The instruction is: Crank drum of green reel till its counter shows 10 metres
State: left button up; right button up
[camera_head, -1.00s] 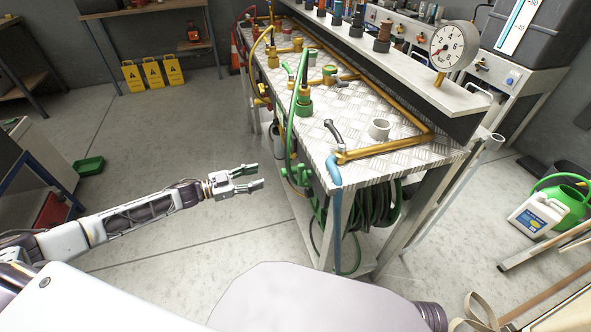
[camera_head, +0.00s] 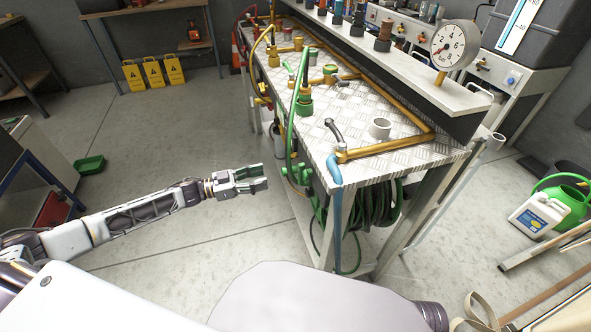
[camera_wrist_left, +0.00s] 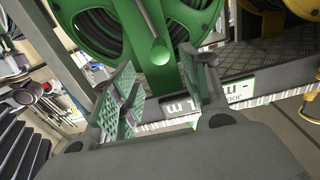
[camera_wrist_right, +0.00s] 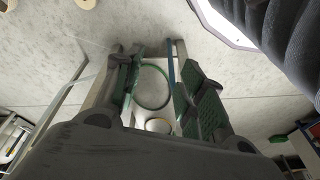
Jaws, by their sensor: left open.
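The green reel, with coiled green hose (camera_head: 370,212), hangs under the metal-topped bench and is partly hidden by its leg. In the left wrist view its green drum and frame (camera_wrist_left: 110,35) are close, with a round green knob (camera_wrist_left: 160,52) facing me. My left gripper (camera_head: 262,178) is open and empty, left of the bench; in its wrist view (camera_wrist_left: 160,85) the knob shows beyond and between the fingers, apparently not touched. I cannot read a counter value. My right gripper (camera_wrist_right: 160,85) is open and empty, and is not seen in the head view.
The bench top (camera_head: 400,160) carries brass pipes and valves, and a pressure gauge (camera_head: 454,46) stands on its shelf. A white strip with black lettering (camera_wrist_left: 180,110) runs below the reel. A green watering can (camera_head: 568,205) stands right.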

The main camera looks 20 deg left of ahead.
aim_at(295, 170)
pick_arm(q)
jog(key=b+x, duration=0.2)
jog(key=x, duration=0.8)
jog(key=shift+x, duration=1.05)
jog(key=shift+w+d+b, duration=0.3)
jog(key=shift+d, duration=0.05)
pick_arm(e)
jog(key=shift+w+a+r+t, duration=0.1)
jog(key=shift+a+r+t, duration=0.1)
jog(key=shift+r, duration=0.75)
jog(key=shift+a+r+t, duration=0.1)
jog(key=shift+r+t, duration=0.1)
jog(key=shift+r, duration=0.75)
pick_arm(q)
grip_shut()
pick_arm(e)
jog(key=shift+f, duration=0.1)
